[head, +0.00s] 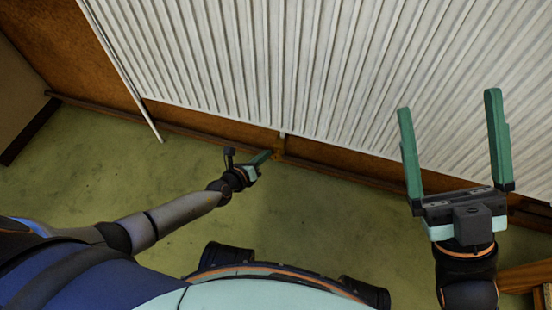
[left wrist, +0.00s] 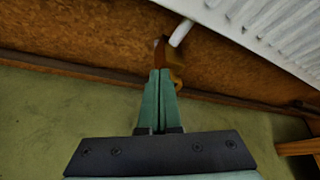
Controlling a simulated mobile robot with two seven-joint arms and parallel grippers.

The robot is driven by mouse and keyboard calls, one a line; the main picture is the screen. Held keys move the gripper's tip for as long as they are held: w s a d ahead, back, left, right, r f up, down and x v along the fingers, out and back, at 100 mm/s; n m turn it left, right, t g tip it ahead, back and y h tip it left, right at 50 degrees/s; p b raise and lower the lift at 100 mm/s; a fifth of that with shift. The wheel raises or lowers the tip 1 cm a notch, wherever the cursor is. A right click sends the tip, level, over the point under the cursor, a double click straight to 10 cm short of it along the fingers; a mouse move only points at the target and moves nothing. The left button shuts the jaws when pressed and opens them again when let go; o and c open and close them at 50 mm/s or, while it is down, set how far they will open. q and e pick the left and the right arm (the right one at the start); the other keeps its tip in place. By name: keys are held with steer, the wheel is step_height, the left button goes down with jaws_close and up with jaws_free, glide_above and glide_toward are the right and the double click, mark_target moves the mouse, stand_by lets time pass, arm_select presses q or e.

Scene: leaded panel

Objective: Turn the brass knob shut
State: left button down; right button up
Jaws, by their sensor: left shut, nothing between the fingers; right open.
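A brass knob (head: 279,147) sits low on the brown wall under the white radiator, at the foot of a short white pipe. In the left wrist view the brass fitting (left wrist: 176,76) shows just beyond my fingertips, partly hidden by them. My left gripper (head: 268,154) is shut and empty, its green fingers together and pointing at the brass; whether they touch it I cannot tell. It also shows in the left wrist view (left wrist: 160,72). My right gripper (head: 448,100) is open and empty, raised at the right with its fingers wide apart.
The ribbed white radiator (head: 300,60) fills the upper part of the head view. A white pipe (left wrist: 181,32) runs down from it. A brown skirting (head: 190,132) edges the green floor (head: 110,170), which is clear. A wooden piece (head: 525,278) stands at the lower right.

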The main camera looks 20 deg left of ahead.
arm_select(q)
steer(key=shift+d+f, duration=0.2)
steer(key=shift+d, duration=0.05)
stand_by(0.8)
steer(key=shift+d+r, duration=0.1)
steer(key=shift+d, duration=0.05)
steer(key=shift+d+r, duration=0.3)
steer(key=shift+d, duration=0.1)
steer(key=shift+d+r, duration=0.1)
steer(key=shift+d, duration=0.45)
stand_by(0.3)
steer(key=shift+r+p, duration=0.15)
steer(key=shift+p, duration=0.15)
steer(key=shift+a+r, duration=0.1)
steer(key=shift+r, duration=0.15)
steer(key=s+p, duration=0.1)
steer(key=s, duration=0.5)
steer(key=shift+a, duration=0.2)
